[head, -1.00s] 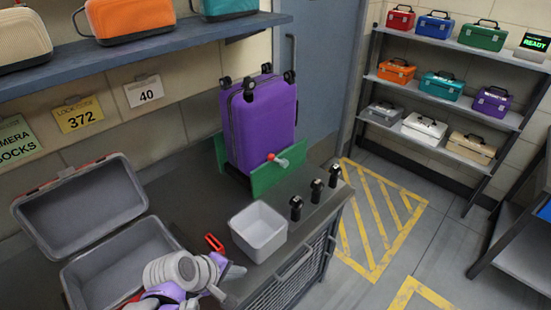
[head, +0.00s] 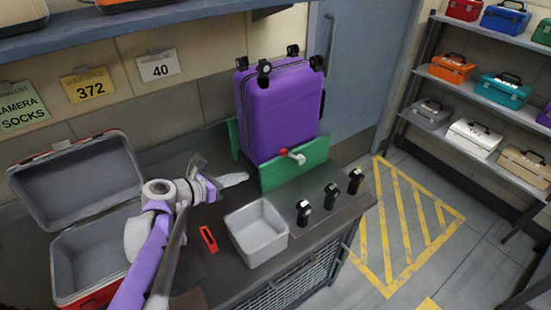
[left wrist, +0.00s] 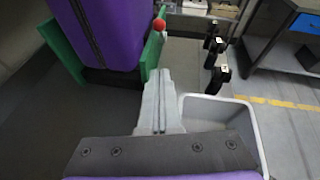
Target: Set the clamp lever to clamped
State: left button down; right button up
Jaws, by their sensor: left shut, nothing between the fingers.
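The clamp lever (head: 291,155), with a red knob and a pale grey part, sits on the front green clamp plate (head: 290,172). In the left wrist view, the closed fingers (left wrist: 158,73) point toward the red knob (left wrist: 159,24), which shows beyond the tips beside the green plate. The rest of the lever is hard to make out there. My right gripper is out of view.
A grey bin (head: 257,232) stands in front of the clamp, with several black-topped posts (head: 304,212) to its right. A red tag-like piece (head: 208,238) lies left of the bin. An open toolbox (head: 60,200) is at the left. A shelf (head: 190,22) hangs above.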

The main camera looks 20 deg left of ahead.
pick_arm(q)
send_near(292, 156)
jog(key=f, duration=0.1)
jog(key=s+a+f, duration=0.1)
jog(key=shift+f, duration=0.3)
jog(key=shift+w+d+r, duration=0.2)
jog(key=shift+w+r, duration=0.2)
jog(key=shift+w, duration=0.35)
jog(key=shift+w+d+r, duration=0.2)
jog(key=shift+w+r, duration=0.2)
jog(key=shift+w, duration=0.4)
jog(key=shift+r, duration=0.15)
